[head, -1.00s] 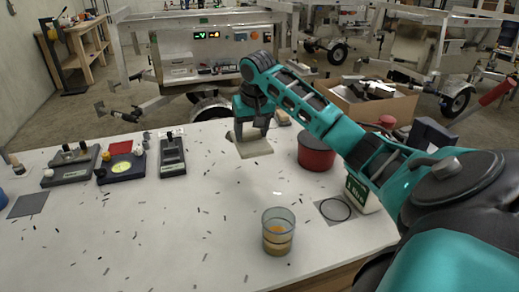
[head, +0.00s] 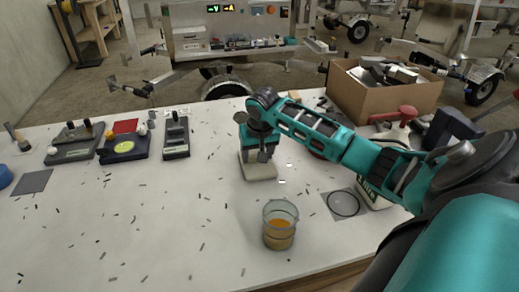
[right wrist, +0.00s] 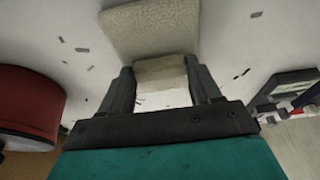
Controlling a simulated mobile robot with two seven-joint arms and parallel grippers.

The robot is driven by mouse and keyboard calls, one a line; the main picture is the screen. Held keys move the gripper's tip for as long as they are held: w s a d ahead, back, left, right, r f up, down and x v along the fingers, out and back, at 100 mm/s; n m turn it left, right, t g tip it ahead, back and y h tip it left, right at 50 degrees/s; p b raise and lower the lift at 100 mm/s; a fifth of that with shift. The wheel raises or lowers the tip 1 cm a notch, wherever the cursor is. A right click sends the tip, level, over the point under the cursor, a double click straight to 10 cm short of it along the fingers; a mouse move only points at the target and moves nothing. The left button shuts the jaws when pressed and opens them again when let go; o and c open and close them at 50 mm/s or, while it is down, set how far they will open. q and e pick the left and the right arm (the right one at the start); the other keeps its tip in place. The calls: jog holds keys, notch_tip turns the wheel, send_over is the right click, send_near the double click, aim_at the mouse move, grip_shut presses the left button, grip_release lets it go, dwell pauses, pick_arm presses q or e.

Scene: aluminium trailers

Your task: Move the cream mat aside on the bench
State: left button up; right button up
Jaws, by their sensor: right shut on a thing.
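The cream mat (head: 260,172) is on the white bench (head: 185,225), near its middle. In the right wrist view the mat (right wrist: 150,30) reaches out beyond the fingers, and a raised cream part of it (right wrist: 160,76) is between them. My right gripper (head: 262,155) points down over the mat and is shut on it. The gripper (right wrist: 158,82) also shows in the right wrist view, a finger on each side of the raised part. The gripper hides part of the mat in the head view. My left gripper is not in view.
A glass beaker with orange contents (head: 279,228) stands in front of the mat. A red tin (right wrist: 30,100) is close beside the gripper, mostly behind my arm in the head view. Instruments (head: 176,137) stand at the back left.

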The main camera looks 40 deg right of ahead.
jog(key=shift+a, duration=0.1)
jog(key=o, duration=1)
jog(key=shift+f, duration=0.1)
jog(key=shift+o, duration=0.2)
